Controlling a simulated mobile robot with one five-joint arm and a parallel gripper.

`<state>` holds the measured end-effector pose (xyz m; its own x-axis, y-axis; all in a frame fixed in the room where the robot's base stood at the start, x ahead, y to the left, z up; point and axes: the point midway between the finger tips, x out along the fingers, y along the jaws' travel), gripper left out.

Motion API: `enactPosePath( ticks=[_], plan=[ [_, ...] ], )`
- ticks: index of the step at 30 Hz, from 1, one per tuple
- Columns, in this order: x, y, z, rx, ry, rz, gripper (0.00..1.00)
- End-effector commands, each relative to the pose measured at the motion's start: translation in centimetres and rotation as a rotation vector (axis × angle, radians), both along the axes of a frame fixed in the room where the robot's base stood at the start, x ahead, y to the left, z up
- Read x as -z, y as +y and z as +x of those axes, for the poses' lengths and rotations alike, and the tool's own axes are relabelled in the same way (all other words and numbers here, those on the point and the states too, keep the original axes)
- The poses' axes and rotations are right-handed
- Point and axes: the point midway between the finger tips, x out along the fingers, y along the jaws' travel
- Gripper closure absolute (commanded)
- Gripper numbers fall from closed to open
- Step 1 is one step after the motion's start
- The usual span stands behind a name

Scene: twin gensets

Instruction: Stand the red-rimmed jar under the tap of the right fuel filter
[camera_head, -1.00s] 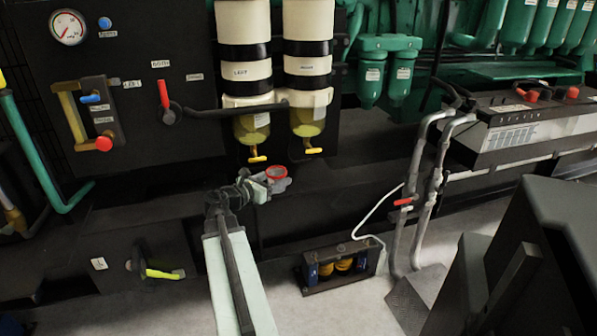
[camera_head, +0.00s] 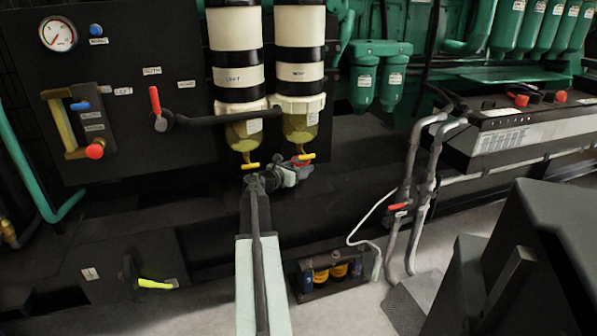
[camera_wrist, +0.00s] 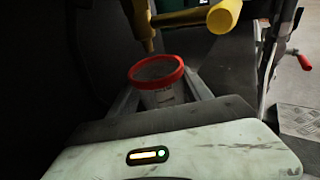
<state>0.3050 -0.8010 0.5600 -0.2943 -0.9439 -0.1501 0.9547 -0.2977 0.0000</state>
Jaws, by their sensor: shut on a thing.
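The red-rimmed jar (camera_wrist: 163,97) is upright, with its open red rim facing up, between the fingers of my gripper (camera_wrist: 160,93). My gripper also shows in the head view (camera_head: 284,178), shut on the jar (camera_head: 302,173). The right fuel filter (camera_head: 300,75) has a yellow bowl and a yellow-handled tap (camera_head: 305,156). The jar's rim is partly hidden behind that handle in the head view. In the wrist view the brass tap stem (camera_wrist: 142,22) and yellow handle (camera_wrist: 224,16) are just above and beyond the rim. I cannot tell whether the spout is centred over the jar.
The left fuel filter (camera_head: 236,75) and its yellow tap (camera_head: 250,165) are close beside my gripper. A red-handled valve (camera_head: 156,105) and its black hose lie to the left. Grey pipes (camera_head: 412,190) and a battery (camera_head: 520,130) stand to the right.

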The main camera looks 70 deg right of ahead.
Motion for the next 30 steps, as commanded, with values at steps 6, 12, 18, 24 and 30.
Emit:
enactPosePath(
  ticks=[6, 12, 18, 24, 30],
  plan=[
    [0.8, 0.2, 0.1, -0.002, 0.000, 0.000, 0.82],
    [1.1, 0.2, 0.1, -0.002, 0.000, 0.000, 0.34],
    [1.1, 0.3, 0.2, -0.002, 0.000, 0.000, 0.20],
    [0.6, 0.3, 0.2, -0.003, 0.000, 0.000, 0.20],
    [0.0, 3.9, 1.2, -0.006, 0.000, 0.000, 0.20]
  ],
)
